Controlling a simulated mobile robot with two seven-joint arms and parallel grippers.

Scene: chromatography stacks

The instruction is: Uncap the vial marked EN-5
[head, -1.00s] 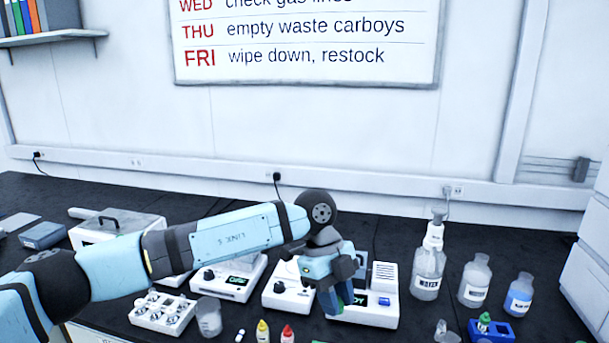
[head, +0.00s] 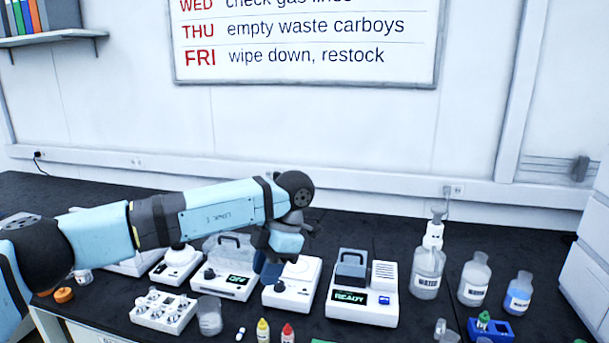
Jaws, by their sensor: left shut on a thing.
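My left gripper (head: 268,268) points down in front of the white stirrer-like device in the middle of the bench. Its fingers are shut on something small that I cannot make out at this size. A vial with a green cap (head: 484,321) stands in a blue holder (head: 503,328) at the lower right. No EN-5 mark is readable in the head view. My right gripper is not in view.
A white device with a READY screen (head: 362,306) stands right of the gripper. A device with a dark screen (head: 225,282) stands left. Bottles, including a pump bottle (head: 427,270), stand at the right. Dropper bottles (head: 263,331) and a beaker (head: 209,316) are near the front.

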